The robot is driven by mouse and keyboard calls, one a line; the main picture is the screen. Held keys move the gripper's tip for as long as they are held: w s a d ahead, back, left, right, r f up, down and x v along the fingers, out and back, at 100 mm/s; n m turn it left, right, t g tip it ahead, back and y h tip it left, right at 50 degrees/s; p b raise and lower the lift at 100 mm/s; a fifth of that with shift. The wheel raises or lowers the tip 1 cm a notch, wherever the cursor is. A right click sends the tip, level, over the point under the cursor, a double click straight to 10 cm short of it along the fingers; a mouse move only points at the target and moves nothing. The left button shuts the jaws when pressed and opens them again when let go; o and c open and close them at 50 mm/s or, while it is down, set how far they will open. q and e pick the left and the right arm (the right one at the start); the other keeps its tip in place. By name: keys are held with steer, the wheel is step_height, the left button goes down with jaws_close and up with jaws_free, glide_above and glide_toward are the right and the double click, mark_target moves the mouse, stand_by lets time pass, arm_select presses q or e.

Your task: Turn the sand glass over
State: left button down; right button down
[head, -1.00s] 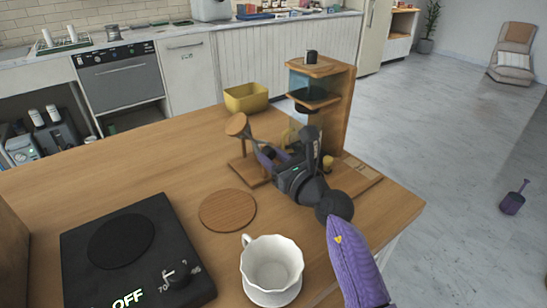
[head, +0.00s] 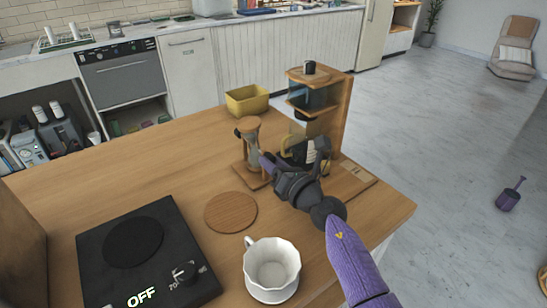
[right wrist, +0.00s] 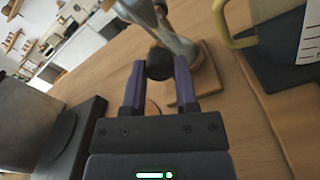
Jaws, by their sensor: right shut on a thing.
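The sand glass (head: 253,148) stands near upright, with a round wooden end cap on top, on its wooden stand (head: 251,176) on the table. Its glass bulbs also show in the right wrist view (right wrist: 181,44). My right gripper (head: 267,163) is at the near right side of the sand glass. In the right wrist view its purple fingers (right wrist: 159,78) are shut on a dark round knob (right wrist: 159,62) beside the glass. The gripper hides part of the stand in the head view. My left gripper is out of view.
A yellow bin (head: 247,99) is behind. A round wooden coaster (head: 231,212), white cup (head: 271,270) and black hot plate (head: 150,262) are nearer.

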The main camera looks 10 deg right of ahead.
steer(key=shift+m, duration=0.4)
steer(key=shift+m+p, duration=0.35)
steer(key=shift+m, duration=0.05)
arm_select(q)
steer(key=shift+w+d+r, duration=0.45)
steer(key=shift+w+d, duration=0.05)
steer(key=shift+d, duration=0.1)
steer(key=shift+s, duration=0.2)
